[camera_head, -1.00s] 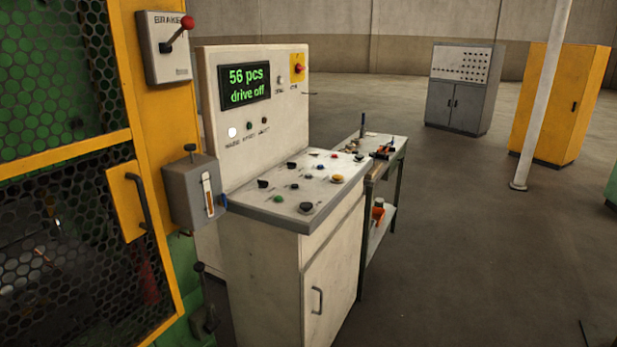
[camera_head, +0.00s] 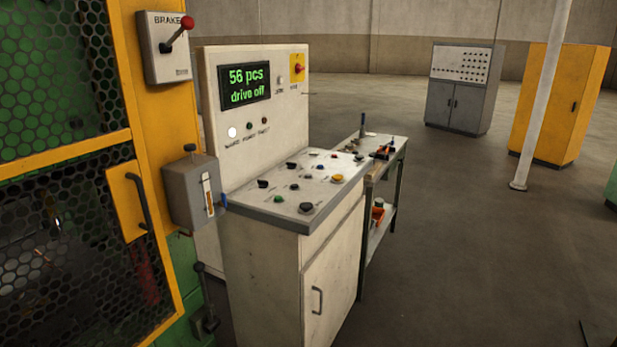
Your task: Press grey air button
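A white control console (camera_head: 262,225) stands in the middle of the head view. Its sloped desk carries several small buttons and knobs: black, green, blue, red, yellow and some greyish ones. One small greyish button (camera_head: 294,187) sits among them, but the labels are too small to read, so I cannot tell which button is the grey air one. The upright panel has a display (camera_head: 246,86) reading "56 pcs" and "drive off". Neither of my grippers is in view.
A green and yellow machine with a mesh guard (camera_head: 70,200) stands at the left, with a brake box (camera_head: 165,50) on its post. A grey lever box (camera_head: 188,190) sits close beside the console. A workbench (camera_head: 385,160) stands behind it.

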